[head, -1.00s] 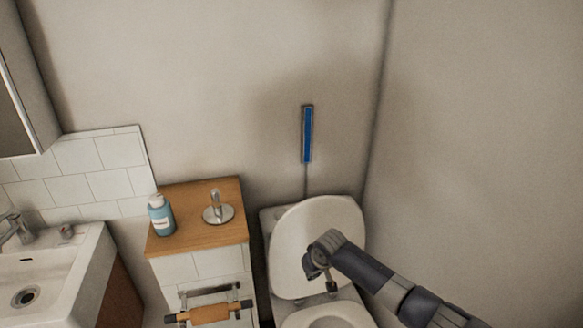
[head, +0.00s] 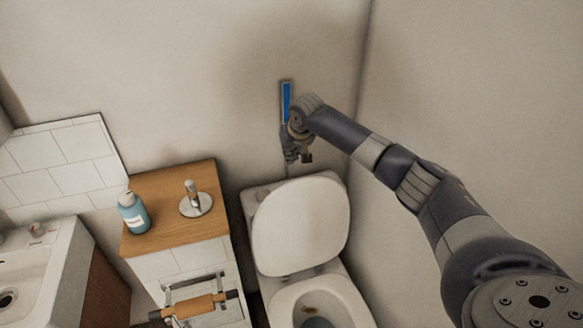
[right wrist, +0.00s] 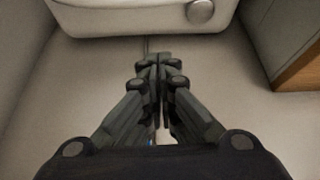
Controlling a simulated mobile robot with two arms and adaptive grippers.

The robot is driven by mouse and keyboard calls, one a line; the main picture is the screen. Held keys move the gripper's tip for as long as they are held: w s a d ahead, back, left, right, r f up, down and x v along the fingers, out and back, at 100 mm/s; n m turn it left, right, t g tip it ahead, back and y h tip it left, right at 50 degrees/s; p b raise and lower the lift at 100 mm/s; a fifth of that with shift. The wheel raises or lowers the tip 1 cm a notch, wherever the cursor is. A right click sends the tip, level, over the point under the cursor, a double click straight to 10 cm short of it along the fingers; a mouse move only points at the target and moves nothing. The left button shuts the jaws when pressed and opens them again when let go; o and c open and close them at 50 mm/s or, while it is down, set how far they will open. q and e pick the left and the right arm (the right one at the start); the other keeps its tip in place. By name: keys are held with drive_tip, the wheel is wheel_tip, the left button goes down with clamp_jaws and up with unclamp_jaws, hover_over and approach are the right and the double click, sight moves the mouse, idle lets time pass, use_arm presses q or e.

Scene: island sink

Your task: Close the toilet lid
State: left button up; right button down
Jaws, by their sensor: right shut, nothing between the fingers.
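The toilet (head: 310,290) stands at the lower middle of the head view, with its bowl open. Its white lid (head: 301,226) is raised and leans back towards the tank. My right gripper (head: 297,158) is above the lid, near the wall behind the toilet, apart from the lid in the picture. In the right wrist view my right gripper (right wrist: 158,60) has its fingers together and holds nothing. A white rounded part of the toilet (right wrist: 140,16) shows at the top of that view. My left gripper is not in view.
A wooden-topped cabinet (head: 175,232) with a blue bottle (head: 133,213) and a metal-based fixture (head: 195,203) stands left of the toilet. A sink (head: 40,265) is farther left. A bare wall is at right.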

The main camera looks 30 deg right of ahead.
drive_tip(key=f+p, duration=0.1)
drive_tip(key=s+f+p, duration=0.1)
drive_tip(key=f, duration=0.1)
drive_tip(key=f+p, duration=0.1)
drive_tip(key=f, duration=0.1)
drive_tip(key=shift+s+a, duration=0.2)
drive_tip(key=shift+s, duration=0.15)
idle(0.5)
